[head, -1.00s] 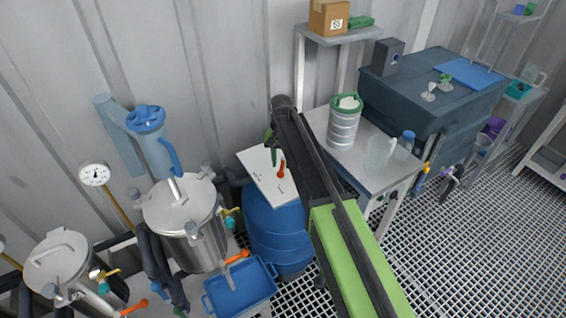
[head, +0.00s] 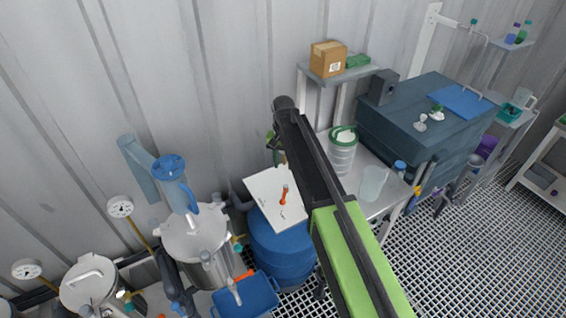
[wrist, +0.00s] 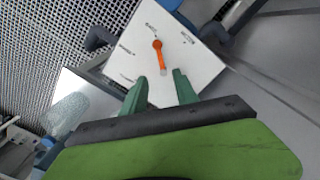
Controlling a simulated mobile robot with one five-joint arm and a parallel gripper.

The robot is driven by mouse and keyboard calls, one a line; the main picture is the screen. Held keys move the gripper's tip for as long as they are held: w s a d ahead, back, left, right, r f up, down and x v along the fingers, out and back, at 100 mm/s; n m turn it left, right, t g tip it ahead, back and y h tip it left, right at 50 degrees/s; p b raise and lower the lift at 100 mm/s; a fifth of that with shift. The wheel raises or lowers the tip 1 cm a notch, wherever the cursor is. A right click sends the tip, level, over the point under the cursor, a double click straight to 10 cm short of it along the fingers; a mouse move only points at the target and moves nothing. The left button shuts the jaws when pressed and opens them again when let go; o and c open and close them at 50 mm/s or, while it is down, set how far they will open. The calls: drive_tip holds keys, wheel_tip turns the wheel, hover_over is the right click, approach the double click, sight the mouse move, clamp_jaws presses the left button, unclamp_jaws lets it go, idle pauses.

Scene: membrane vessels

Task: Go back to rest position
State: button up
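My gripper (wrist: 160,78) shows in the wrist view with its two green fingers spread apart; nothing is held between them. Beyond the fingertips is a white board (wrist: 190,65) with small dark marks. The gripper there is mostly hidden behind my dark arm.
Steel vessels (head: 190,243) with gauges stand at left, and a blue tray (head: 247,298) is low in front of the barrel. Open grating (head: 470,235) lies at right.

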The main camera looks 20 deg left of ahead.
drive_tip(key=w+d+f+m+b, duration=0.2)
drive_tip(key=d, duration=1)
drive_tip(key=w+d+f+m+b, duration=0.1)
drive_tip(key=w+d+f+b, duration=0.1)
drive_tip(key=d, duration=0.9)
drive_tip(key=s+d+f+m+b, duration=0.1)
drive_tip(key=s+d, duration=0.4)
drive_tip(key=d, duration=0.5)
drive_tip(key=s+d+f+m+b, duration=0.1)
drive_tip(key=s+d+f+b, duration=0.1)
drive_tip(key=s+d, duration=0.5)
drive_tip(key=s+d+n, duration=0.3)
drive_tip(key=s+d, duration=0.1)
drive_tip(key=s, duration=0.1)
drive_tip(key=shift+s+d+r, duration=0.15)
drive_tip(key=shift+s+d, duration=0.2)
